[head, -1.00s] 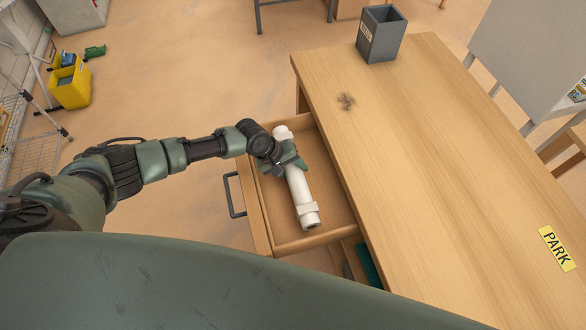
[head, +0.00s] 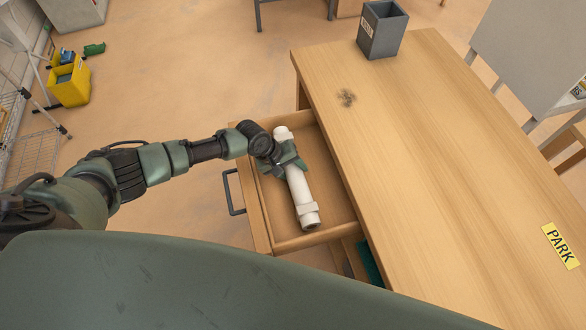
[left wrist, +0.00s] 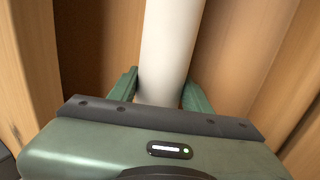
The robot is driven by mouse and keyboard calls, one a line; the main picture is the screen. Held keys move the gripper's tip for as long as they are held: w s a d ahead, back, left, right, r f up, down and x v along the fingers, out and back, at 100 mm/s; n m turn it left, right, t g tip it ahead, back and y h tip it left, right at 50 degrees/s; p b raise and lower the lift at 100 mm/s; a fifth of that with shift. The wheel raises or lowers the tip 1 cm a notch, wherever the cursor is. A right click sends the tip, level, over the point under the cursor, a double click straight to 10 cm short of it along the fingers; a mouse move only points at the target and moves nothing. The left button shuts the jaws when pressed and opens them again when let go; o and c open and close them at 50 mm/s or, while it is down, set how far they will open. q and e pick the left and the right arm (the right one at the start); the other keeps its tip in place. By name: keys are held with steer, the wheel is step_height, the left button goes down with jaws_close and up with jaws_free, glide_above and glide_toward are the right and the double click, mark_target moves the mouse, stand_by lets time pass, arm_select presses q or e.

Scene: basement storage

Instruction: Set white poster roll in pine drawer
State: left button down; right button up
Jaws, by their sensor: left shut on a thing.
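The white poster roll (head: 298,184) lies lengthwise within the open pine drawer (head: 333,203), in the head view. The drawer is pulled out from the left side of the wooden table. My left gripper (head: 291,161) reaches in over the drawer front and is shut on the roll near its upper part. In the left wrist view the roll (left wrist: 168,45) runs between the two green fingers (left wrist: 160,92), with drawer walls on both sides. I cannot tell whether the roll touches the drawer bottom. My right gripper is not in view.
The wooden table (head: 420,150) fills the right, with a grey bin (head: 381,32) at its far end and a yellow PARK label (head: 560,245). The drawer handle (head: 232,192) sticks out left. A yellow bucket (head: 69,82) stands on open floor at upper left.

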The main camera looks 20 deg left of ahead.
arm_select(q)
steer(key=shift+f, duration=0.4)
